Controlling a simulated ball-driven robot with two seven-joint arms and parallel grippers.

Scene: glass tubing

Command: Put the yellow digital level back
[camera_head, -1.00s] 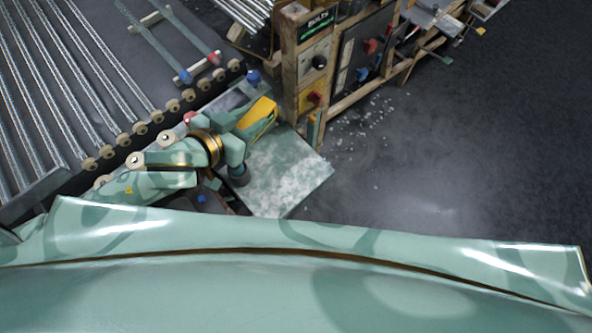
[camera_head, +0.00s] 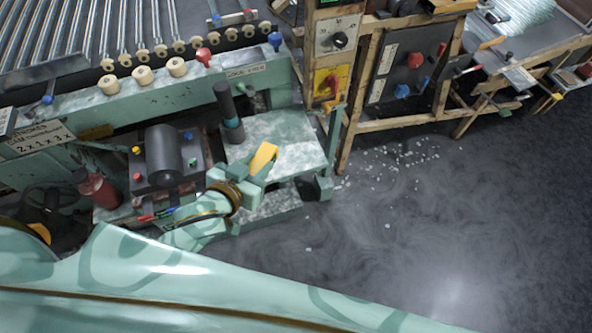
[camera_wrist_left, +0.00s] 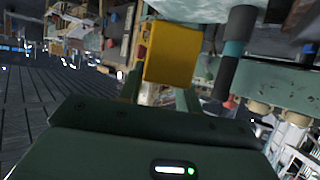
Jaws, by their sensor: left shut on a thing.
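The yellow digital level (camera_head: 263,157) is a small yellow block at the end of my left arm. My left gripper (camera_head: 256,171) is shut on it and holds it out over the pale green, dusty shelf (camera_head: 290,135) of the machine. In the left wrist view the level (camera_wrist_left: 170,53) stands out between the two fingers of the gripper (camera_wrist_left: 160,88), with a plain yellow face towards the camera. I cannot tell how high it is above the shelf. My right gripper is not in view.
A dark upright cylinder (camera_head: 225,102) with a teal base stands on the shelf's left part. A wooden rack with a switch panel (camera_head: 336,40) rises behind it. A conveyor with glass tubes (camera_head: 120,25) lies at the back left. The dark floor (camera_head: 440,210) at right is open, with white fragments scattered.

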